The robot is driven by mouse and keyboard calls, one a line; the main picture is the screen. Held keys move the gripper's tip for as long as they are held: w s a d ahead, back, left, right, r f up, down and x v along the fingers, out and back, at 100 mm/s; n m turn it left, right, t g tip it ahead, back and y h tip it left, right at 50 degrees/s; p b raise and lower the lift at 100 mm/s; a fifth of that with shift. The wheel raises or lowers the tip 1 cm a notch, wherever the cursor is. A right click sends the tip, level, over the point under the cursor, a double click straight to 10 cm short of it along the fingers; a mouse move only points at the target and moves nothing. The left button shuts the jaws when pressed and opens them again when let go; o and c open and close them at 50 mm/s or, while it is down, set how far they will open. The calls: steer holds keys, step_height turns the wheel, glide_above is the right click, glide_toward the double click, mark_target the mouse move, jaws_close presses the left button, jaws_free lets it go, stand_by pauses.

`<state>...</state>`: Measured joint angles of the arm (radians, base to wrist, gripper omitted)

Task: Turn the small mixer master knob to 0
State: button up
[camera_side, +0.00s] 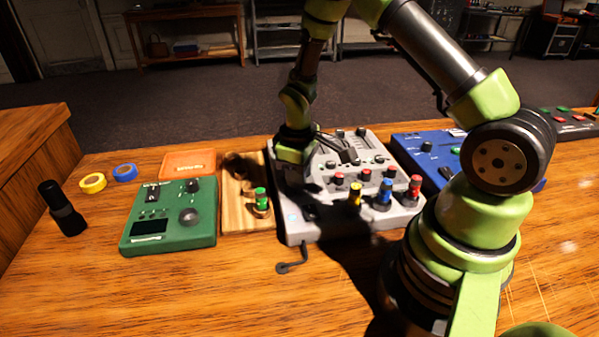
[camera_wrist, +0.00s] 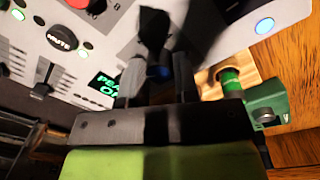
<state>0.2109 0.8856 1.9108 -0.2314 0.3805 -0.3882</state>
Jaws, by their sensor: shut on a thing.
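The grey mixer (camera_side: 300,234) lies flat in the middle of the desk, with faders, knobs and coloured plugs along its front. My gripper (camera_side: 297,182) points down over its left part, and its fingertips are in dark shade there. In the wrist view my gripper (camera_wrist: 157,85) is closed around a dark knob (camera_wrist: 157,72) with a bluish edge on the mixer panel. The fingers hide most of this knob, so its pointer and scale cannot be read. A green display (camera_wrist: 106,86) beside the fingers shows partly hidden lettering.
A wooden block (camera_side: 232,214) with a green-topped plug (camera_side: 261,195) and a green device (camera_side: 172,238) stand left of the mixer. A blue device (camera_side: 412,154) is close on the right. The front desk is mostly clear.

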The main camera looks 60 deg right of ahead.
stand_by(0.3)
steer(key=o, duration=0.9)
steer(key=r, duration=1)
steer(key=shift+a, duration=0.25)
steer(key=s+a+r+m+t, duration=0.2)
steer(key=s+r, duration=0.1)
steer(key=r, duration=0.3)
steer(key=s+a+r+m+t, duration=0.1)
steer(key=s+a+r, duration=0.2)
steer(key=r, duration=0.3)
steer(key=s+a+r+m+t+y, duration=0.1)
steer(key=s, duration=0.2)
steer(key=s+a+r+m+t, duration=0.1)
steer(key=s+a+r, duration=0.1)
steer(key=s, duration=0.1)
steer(key=s+a+r+m+t+y, duration=0.1)
steer(key=s+t, duration=0.1)
steer(key=s, duration=0.1)
steer(key=shift+s+a+r+y, duration=0.25)
steer(key=shift+s+y, duration=0.05)
steer(key=shift+s, duration=0.1)
